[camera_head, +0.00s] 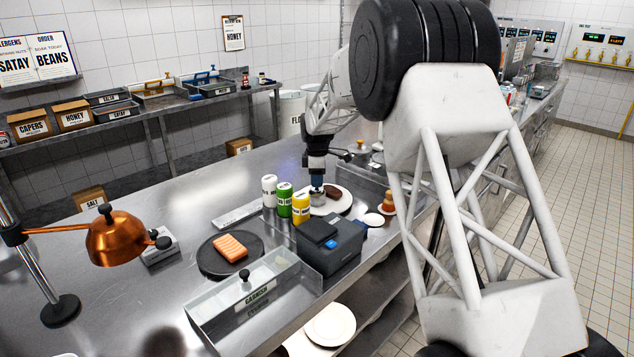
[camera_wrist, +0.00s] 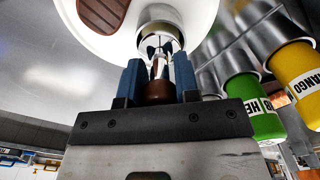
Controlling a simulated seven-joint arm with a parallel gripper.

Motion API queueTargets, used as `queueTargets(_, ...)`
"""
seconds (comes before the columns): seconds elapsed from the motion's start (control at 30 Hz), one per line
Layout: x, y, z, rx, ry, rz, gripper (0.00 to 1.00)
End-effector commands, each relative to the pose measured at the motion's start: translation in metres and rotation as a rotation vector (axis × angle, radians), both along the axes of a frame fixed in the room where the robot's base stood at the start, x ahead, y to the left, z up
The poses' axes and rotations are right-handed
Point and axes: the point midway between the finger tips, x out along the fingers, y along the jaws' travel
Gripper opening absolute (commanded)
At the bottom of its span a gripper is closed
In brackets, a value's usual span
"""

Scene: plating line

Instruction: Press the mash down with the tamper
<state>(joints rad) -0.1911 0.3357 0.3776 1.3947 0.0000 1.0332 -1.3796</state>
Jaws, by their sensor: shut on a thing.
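My gripper (camera_head: 317,181) points down over the white plate (camera_head: 341,208). In the wrist view its blue fingers (camera_wrist: 158,80) are shut on the tamper (camera_wrist: 157,91), by its brown handle. The tamper's metal end reaches into or over a shiny metal ring (camera_wrist: 145,36) standing on the plate (camera_wrist: 207,15); I cannot tell how deep it sits. The ring also shows below the fingers in the head view (camera_head: 317,199). The mash is not discernible; the ring and tamper hide what is inside. A brown grill-marked piece (camera_head: 333,191) lies on the plate beside the ring.
White (camera_head: 269,191), green (camera_head: 285,200) and yellow (camera_head: 301,209) bottles stand close left of the plate. A dark box (camera_head: 330,247) is in front. A salmon-coloured piece (camera_head: 230,247) lies on a dark round plate, near a clear garnish bin (camera_head: 255,300). A copper lamp (camera_head: 116,238) overhangs the left.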

Motion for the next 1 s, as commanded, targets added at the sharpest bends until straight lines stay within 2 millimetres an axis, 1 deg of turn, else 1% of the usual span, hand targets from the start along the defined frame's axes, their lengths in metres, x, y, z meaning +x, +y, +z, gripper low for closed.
queueTargets(1.0, 0.000, 0.000, 0.036, 0.000, 0.000, 0.000, 0.11)
